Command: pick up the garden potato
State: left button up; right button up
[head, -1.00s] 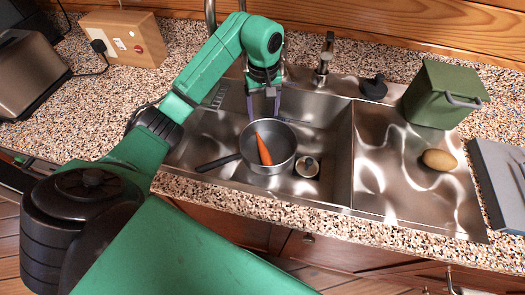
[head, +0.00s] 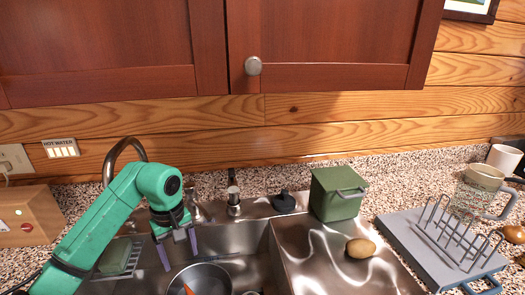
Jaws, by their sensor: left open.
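The garden potato (head: 360,248) is a tan, oval potato lying on the steel drainboard (head: 310,262) right of the sink basin. It is just in front of a green lidded bin (head: 336,195). My left gripper (head: 179,250) points down over the left part of the sink, open, with nothing between its fingers. It is well to the left of the potato. Below and right of it, a pan (head: 205,275) stands in the basin with a carrot (head: 188,289) in it, cut off by the lower picture edge. My right gripper is not in view.
A grey-blue board with a wire rack (head: 430,245) lies right of the drainboard. A glass jug (head: 480,198), a bowl (head: 484,177) and a white mug (head: 503,158) stand beyond it. A tap (head: 233,200) and a black stopper (head: 284,202) are behind the sink. Wooden cupboards (head: 120,50) hang above.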

aim_at(357, 248)
jog(key=k, duration=1.45)
